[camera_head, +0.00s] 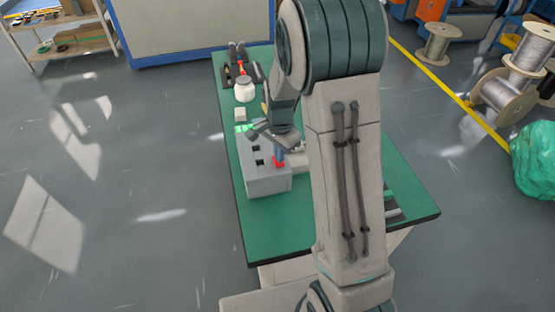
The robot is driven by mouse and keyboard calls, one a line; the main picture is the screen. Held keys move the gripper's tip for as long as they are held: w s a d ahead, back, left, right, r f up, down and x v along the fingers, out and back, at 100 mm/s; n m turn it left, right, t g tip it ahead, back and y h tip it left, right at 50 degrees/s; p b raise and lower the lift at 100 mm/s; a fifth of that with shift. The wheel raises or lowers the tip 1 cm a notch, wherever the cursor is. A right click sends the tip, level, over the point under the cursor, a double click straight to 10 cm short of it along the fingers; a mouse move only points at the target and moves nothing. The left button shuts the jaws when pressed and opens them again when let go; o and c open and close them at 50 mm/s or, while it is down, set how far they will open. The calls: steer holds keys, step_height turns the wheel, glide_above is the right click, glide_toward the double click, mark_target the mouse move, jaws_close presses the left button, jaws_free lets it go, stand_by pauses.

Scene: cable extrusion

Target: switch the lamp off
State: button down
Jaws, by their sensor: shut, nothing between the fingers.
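A grey box (262,178) with dark square openings or switches on its top stands on the green table. A bright green spot (244,127) shows at the box's far edge; I cannot tell whether it is a lit lamp. A red part (279,161) stands at the box's right side. My gripper (262,133) is over the far part of the box, shut, with nothing seen in it. It is small and partly covered by my arm, so I cannot tell whether it touches the box. No separate lamp can be made out.
The green table (283,228) has bare room in front of the box. Behind the box are a white jar (244,89), a small pale block (240,114) and tools. My arm hides the table's right middle. Cable spools (438,44) stand on the floor at the right.

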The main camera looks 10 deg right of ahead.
steer(key=shift+f+b, duration=0.6)
steer(key=shift+f, duration=0.25)
steer(key=shift+r, duration=0.1)
steer(key=shift+r+p, duration=2.55)
steer(key=shift+r, duration=0.95)
steer(key=s+r+n+t, duration=0.1)
steer(key=s+r+n, duration=0.5)
steer(key=s, duration=0.4)
steer(key=s+r+n+t, duration=0.2)
steer(key=s+r+n, duration=0.4)
steer(key=s+r, duration=0.3)
steer(key=shift+s+r, duration=0.2)
steer(key=shift+s, duration=0.95)
